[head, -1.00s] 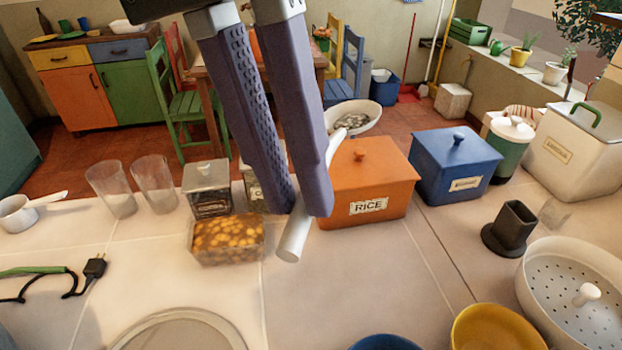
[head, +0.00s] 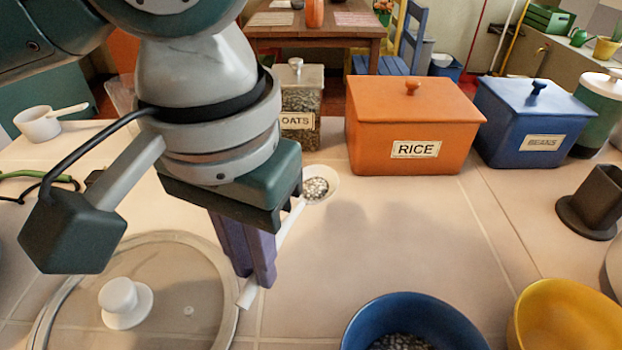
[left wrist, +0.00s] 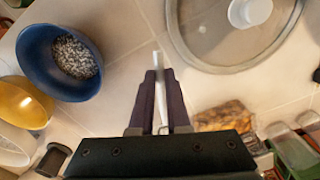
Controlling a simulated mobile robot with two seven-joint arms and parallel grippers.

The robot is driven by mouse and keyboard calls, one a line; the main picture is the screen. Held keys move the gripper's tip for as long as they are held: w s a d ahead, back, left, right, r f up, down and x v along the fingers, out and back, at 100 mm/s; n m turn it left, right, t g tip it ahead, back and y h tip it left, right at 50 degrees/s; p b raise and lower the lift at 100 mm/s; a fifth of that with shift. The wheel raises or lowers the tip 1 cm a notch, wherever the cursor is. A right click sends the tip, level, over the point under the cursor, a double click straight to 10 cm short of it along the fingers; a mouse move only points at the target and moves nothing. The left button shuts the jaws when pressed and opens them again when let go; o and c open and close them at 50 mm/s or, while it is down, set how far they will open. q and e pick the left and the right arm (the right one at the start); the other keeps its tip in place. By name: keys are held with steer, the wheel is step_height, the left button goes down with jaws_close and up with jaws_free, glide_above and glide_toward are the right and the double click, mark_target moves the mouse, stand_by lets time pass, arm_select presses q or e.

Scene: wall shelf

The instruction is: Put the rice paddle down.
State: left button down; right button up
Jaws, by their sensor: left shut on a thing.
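The white rice paddle (head: 290,222) is held by its handle in my left gripper (head: 256,278), low over the tiled counter in the head view. Its rounded far end (head: 320,183) carries speckled grains and points away toward the canisters. The handle's near end (head: 247,294) sticks out below the fingertips, by the glass lid's rim. I cannot tell whether the paddle touches the counter. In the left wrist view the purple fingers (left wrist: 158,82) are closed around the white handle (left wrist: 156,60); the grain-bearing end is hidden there. My right gripper is not in view.
A glass lid (head: 200,262) lies close left of the gripper. A blue bowl of grains (head: 368,318) and a yellow bowl (head: 560,312) stand front right. Orange rice (head: 380,125), blue beans (head: 500,120) and glass oats (head: 310,98) containers stand behind. The middle counter is clear.

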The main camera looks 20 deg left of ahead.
arm_select(q)
step_height(320, 180, down, 7)
steer(key=shift+r+b, duration=0.1)
steer(key=shift+b, duration=0.45)
steer(key=c, duration=0.9)
jaws_free()
